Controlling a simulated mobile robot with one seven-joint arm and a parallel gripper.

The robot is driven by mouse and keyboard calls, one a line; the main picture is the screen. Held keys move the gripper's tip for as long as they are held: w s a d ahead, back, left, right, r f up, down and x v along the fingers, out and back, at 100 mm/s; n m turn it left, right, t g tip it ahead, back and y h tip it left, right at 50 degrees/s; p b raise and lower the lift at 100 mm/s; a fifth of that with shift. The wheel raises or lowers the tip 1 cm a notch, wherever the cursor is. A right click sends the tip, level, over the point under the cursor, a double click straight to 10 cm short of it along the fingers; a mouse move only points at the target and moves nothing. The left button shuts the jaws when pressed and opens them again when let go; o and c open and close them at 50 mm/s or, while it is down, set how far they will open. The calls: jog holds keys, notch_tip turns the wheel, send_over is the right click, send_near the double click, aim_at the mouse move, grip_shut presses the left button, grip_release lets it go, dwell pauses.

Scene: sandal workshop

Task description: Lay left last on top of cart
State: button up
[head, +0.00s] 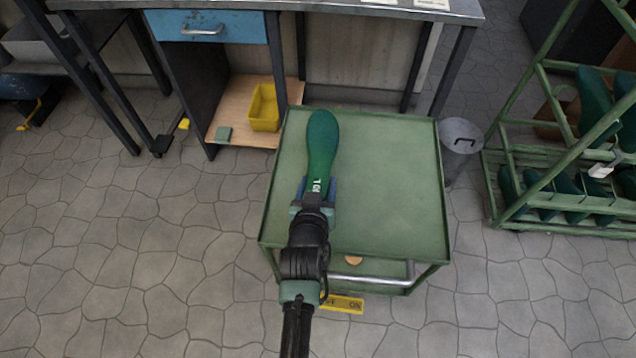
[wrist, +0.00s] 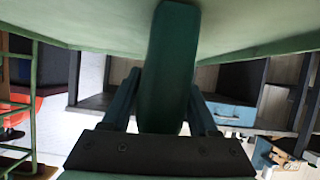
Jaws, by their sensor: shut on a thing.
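The green last (head: 321,140) is long, with a rounded far end and white lettering near my gripper. My gripper (head: 314,196) is shut on its near end. In the head view the last lies over the left part of the green cart's top (head: 390,180); I cannot tell whether it touches the surface. In the wrist view the last (wrist: 168,70) runs up between the two fingers (wrist: 165,105), with the cart top (wrist: 90,25) close to it. Whether this is the left last cannot be read.
The cart top is otherwise bare, with a raised rim and a metal handle (head: 370,278) in front. A grey bin (head: 460,150) stands at its right. A green rack (head: 560,190) holds several green lasts. A workbench with a blue drawer (head: 208,27) stands behind, a yellow bin (head: 264,108) below.

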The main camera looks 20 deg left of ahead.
jog(key=shift+w+f, duration=0.1)
dwell(0.4)
jog(key=o, duration=1.5)
jog(key=shift+c, duration=0.2)
jog(key=shift+f, duration=0.3)
jog(key=p+v, duration=0.4)
jog(key=v, duration=0.9)
jog(key=shift+r+p, duration=0.2)
jog(key=shift+p, duration=0.15)
